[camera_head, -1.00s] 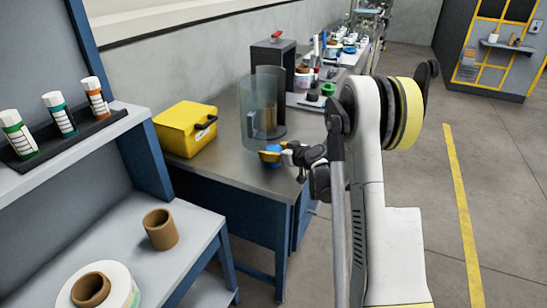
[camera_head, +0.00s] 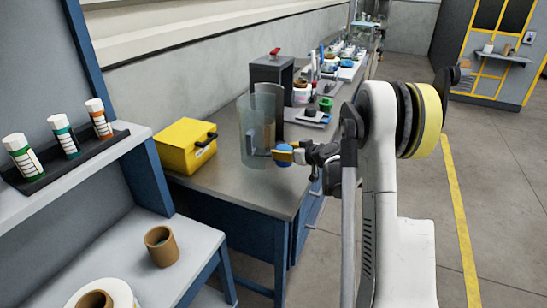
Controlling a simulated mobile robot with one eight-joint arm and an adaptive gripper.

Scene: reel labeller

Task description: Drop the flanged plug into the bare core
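My gripper (camera_head: 284,152) is above the front part of the workbench, in front of a clear cylinder. Its yellow-orange finger is at a rounded blue piece (camera_head: 283,160), which appears to be the flanged plug, gripped and clear of the bench. Its flange is too small to make out. The bare core (camera_head: 155,237), a brown cardboard tube, stands upright and open at the top on the lower left shelf, well left of and nearer than my gripper. A second brown core (camera_head: 96,299) sits inside a white roll (camera_head: 117,291) at the bottom edge.
The clear cylinder (camera_head: 248,130) stands close behind my gripper. A yellow box (camera_head: 182,148) is left of it on the bench (camera_head: 225,185). A rack (camera_head: 45,176) with several capped tubes is on the upper shelf.

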